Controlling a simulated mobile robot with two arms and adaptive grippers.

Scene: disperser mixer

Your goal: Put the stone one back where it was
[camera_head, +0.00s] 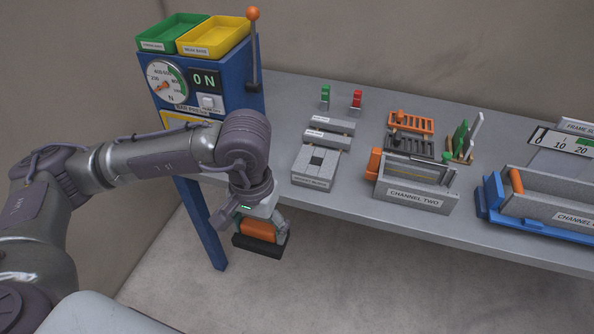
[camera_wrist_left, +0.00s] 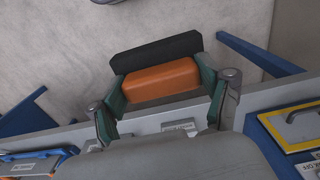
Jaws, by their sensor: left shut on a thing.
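My left gripper (camera_head: 258,226) hangs in front of the table's near edge, below the tabletop level in the picture, and is shut on an orange block (camera_head: 258,231) with a black bar (camera_head: 262,248) along it. In the left wrist view the fingers (camera_wrist_left: 162,92) close on both ends of the orange block (camera_wrist_left: 160,80), and the black bar (camera_wrist_left: 155,52) lies beyond it. I cannot tell which thing is the stone one. Grey stone-like bars (camera_head: 333,126) lie on the table, with a grey block holder (camera_head: 312,181) in front of them. My right gripper is not in view.
A blue machine (camera_head: 225,76) with a dial, an ON display, a lever and green and yellow trays stands at the left. The grey channel two box (camera_head: 416,200), orange and dark racks (camera_head: 410,122) and a blue-framed channel (camera_head: 490,205) stand rightward on the table (camera_head: 345,205).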

